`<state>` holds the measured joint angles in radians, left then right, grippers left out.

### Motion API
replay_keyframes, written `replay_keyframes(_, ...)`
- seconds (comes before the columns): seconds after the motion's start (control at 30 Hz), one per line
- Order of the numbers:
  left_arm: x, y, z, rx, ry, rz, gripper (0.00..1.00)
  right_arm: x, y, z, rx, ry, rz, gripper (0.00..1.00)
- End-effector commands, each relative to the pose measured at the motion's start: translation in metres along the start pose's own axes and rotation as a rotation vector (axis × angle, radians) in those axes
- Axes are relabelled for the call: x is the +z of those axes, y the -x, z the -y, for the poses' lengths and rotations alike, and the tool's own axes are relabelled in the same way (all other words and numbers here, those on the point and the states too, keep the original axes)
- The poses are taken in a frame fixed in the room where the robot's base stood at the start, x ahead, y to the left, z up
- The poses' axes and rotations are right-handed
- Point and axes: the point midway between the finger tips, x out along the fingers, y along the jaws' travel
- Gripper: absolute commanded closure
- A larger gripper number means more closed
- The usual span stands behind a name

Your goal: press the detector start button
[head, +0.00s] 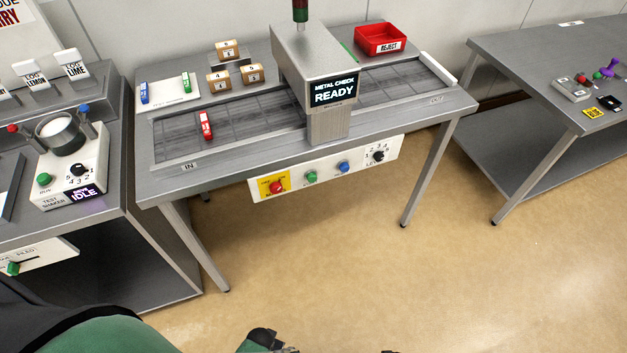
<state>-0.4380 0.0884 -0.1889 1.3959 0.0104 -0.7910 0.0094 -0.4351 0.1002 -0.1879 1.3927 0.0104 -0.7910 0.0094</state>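The metal detector (316,75) straddles a conveyor, and its screen (334,92) reads "METAL CHECK READY". On the white front panel (328,182) sit a red button on a yellow plate (277,187), a green button (311,177), a blue button (344,168) and a black level knob (378,156). The small labels are too blurred to read; the green button looks like the start button. Part of my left gripper (272,342) shows at the bottom edge, well below and apart from the panel; its fingers are not clear. My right gripper cannot be made out.
A red-and-white packet (206,125) lies on the belt (240,125) near the "IN" end. A red reject bin (380,40) stands behind the belt. A test shaker (72,165) showing "IDLE" is on the left bench, and another table (560,60) is at right. The floor before the panel is clear.

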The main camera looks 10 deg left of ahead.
Motion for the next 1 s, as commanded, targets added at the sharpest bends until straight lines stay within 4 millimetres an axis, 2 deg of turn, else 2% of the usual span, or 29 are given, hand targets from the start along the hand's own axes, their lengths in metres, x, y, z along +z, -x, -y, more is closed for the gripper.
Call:
replay_keyframes(0.6, -0.003, 0.0, 0.001, -0.001, 0.0, -0.003, 1.0, -0.006, 0.002, 0.019, -0.019, -0.011, -0.008, 0.64)
replay_keyframes(1.0, -0.002, 0.0, 0.001, -0.001, 0.0, -0.001, 1.0, 0.0, 0.001, 0.006, -0.006, -0.002, -0.001, 0.64)
